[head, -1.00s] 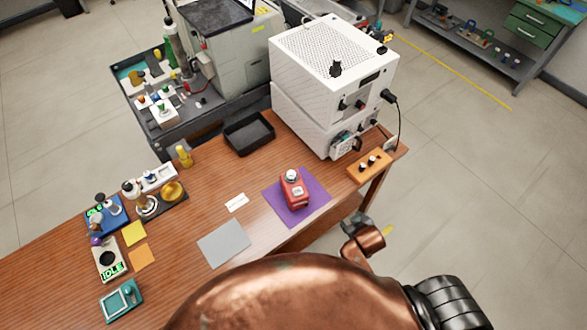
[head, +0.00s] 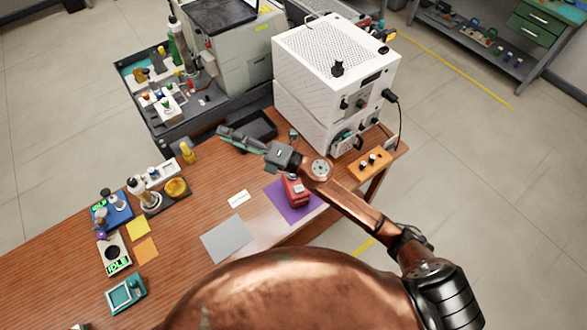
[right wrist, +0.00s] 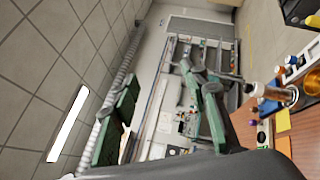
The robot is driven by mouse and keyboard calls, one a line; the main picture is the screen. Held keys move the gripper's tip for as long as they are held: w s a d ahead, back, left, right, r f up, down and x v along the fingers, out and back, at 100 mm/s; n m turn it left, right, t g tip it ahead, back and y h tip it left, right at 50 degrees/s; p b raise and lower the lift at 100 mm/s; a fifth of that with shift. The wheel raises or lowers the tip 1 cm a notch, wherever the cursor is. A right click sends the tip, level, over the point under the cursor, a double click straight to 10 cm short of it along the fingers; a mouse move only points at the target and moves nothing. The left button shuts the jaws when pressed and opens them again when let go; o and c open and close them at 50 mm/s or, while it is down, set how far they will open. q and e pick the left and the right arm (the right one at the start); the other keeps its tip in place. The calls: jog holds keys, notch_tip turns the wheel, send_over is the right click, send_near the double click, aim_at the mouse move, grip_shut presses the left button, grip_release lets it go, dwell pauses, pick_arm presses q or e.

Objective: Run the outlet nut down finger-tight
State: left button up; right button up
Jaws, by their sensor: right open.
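The white classifier (head: 312,115), two stacked white boxes, stands at the back right of the wooden bench. A small fitting block (head: 343,141) sits low on its front. I cannot tell which small part there is the outlet nut. My right gripper (head: 236,138) reaches in from the right, left of the classifier and above the bench by the black tray. Its green-padded fingers stand apart with nothing between them in the right wrist view (right wrist: 160,85). My left gripper is not in view.
A red device (head: 295,193) sits on a purple mat (head: 280,203) under my right arm. The black tray (head: 262,124) is partly covered by the gripper. An orange block (head: 371,165) lies at the right edge. A grey mat (head: 228,239) and small instruments lie left.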

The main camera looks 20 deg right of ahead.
jog(key=s+a+f+n+g+h, duration=0.2)
jog(key=f+n+g, duration=0.3)
jog(key=f+n, duration=0.15)
jog(key=s+a+f+n+g+h, duration=0.2)
jog(key=a+f+n+g+h, duration=0.1)
jog(key=f+n+g, duration=0.4)
jog(key=w+d+f+n+h, duration=0.1)
jog(key=w+d+f+h, duration=0.2)
jog(key=d+f+h, duration=0.45)
jog(key=w+d+h, duration=0.1)
jog(key=d, duration=0.4)
jog(key=w+d+h, duration=0.1)
jog(key=d+h, duration=0.1)
jog(key=d, duration=0.4)
jog(key=w+d+f+h, duration=0.1)
jog(key=d, duration=0.4)
jog(key=shift+w+d+n, duration=0.15)
jog(key=shift+w+n, duration=0.15)
jog(key=shift+n, duration=0.05)
jog(key=shift+d+f+h, duration=0.25)
jog(key=shift+f, duration=0.05)
notch_tip(320, 180, down, 7)
jog(key=shift+f+p, duration=0.1)
jog(key=shift+p, duration=0.2)
jog(key=shift+c, duration=0.6)
